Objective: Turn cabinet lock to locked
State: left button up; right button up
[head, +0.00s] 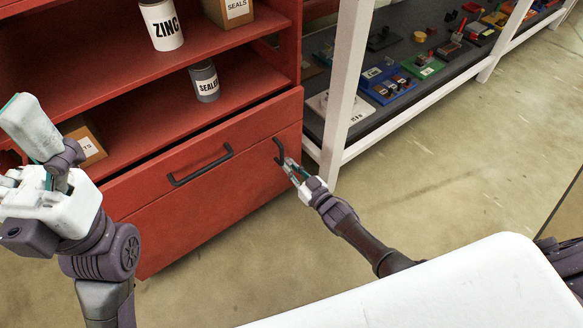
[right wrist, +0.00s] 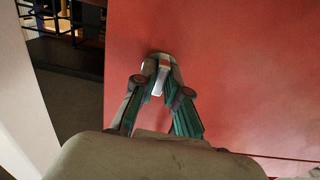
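The red cabinet (head: 225,207) stands ahead with its right front near my right gripper. My right gripper (head: 287,165) reaches in from the right, at the upper right of the cabinet's lower front, beside a dark curved piece (head: 278,150). In the right wrist view, the fingers of my right gripper (right wrist: 158,75) come close together on either side of a small silver piece (right wrist: 158,59) at the red panel, likely the lock. Whether they clamp it is unclear, and its turn position is mostly hidden. My left gripper (head: 45,150) is raised at the left, away from the lock; its opening is unclear.
A black handle (head: 200,165) is on the cabinet front. Shelves above hold a ZINC can (head: 162,24), a grey can (head: 204,81) and boxes. A white-legged table (head: 348,80) with several small items stands close on the right. The floor (head: 420,165) is clear.

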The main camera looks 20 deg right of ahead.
jog(key=o, duration=0.5)
jog(key=shift+c, duration=0.2)
jog(key=v, duration=1.2)
jog(key=shift+r, duration=0.1)
